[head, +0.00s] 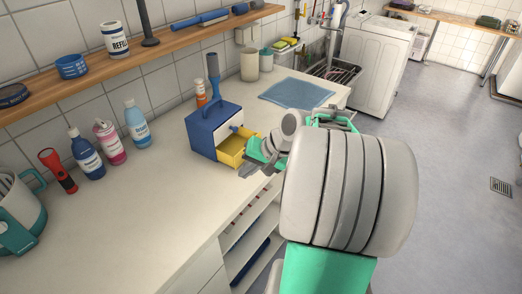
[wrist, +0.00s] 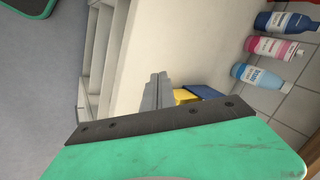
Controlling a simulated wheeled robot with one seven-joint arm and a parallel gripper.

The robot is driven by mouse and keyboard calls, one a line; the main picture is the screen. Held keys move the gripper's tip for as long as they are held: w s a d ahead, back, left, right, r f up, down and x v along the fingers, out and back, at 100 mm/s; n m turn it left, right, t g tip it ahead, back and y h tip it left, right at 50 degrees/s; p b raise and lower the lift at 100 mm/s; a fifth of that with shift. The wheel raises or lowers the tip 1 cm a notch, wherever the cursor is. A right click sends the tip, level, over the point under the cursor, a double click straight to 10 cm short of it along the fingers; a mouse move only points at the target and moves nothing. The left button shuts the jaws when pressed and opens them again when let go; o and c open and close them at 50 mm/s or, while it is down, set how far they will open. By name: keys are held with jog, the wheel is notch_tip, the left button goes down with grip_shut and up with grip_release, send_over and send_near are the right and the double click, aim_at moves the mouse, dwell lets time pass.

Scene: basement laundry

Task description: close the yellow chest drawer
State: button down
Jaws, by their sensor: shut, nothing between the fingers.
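A small blue chest (head: 205,137) with a pale upper front stands on the counter. Its yellow drawer (head: 232,151) sticks out of the lower front, pulled open. My gripper (head: 247,170) is at the drawer's front side, close to it; I cannot tell whether they touch. In the wrist view, the fingers (wrist: 156,92) are together and hold nothing. The yellow drawer (wrist: 184,96) and the blue chest (wrist: 205,93) show just past the fingers, mostly hidden by my gripper body.
The pale counter (head: 130,215) is clear in front of the chest. Several bottles, including a light blue one (head: 136,124), and a red flashlight (head: 58,171) stand at the left. A blue cloth (head: 297,93) lies beyond the chest. Open shelves (head: 250,235) are under the counter.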

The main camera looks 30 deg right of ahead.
jog(key=s+d+r+m+t, duration=0.1)
jog(key=s+d+m+t, duration=0.2)
jog(key=d, duration=0.5)
jog(key=s+d+r+m+t, duration=0.1)
jog(key=s+d+m+t, duration=0.15)
jog(key=d, duration=0.45)
jog(key=shift+m+y, duration=0.25)
jog(key=shift+y, duration=0.25)
jog(key=x, duration=0.9)
jog(key=shift+w+a+f+p, duration=0.1)
jog(key=shift+w+f+p, duration=0.05)
jog(key=shift+w+p, duration=0.2)
jog(key=w, duration=0.1)
jog(key=w+a, duration=0.1)
jog(key=shift+w+p, duration=0.3)
jog(key=shift+p, duration=0.05)
jog(key=shift+w+a, duration=0.25)
jog(key=shift+w, duration=0.3)
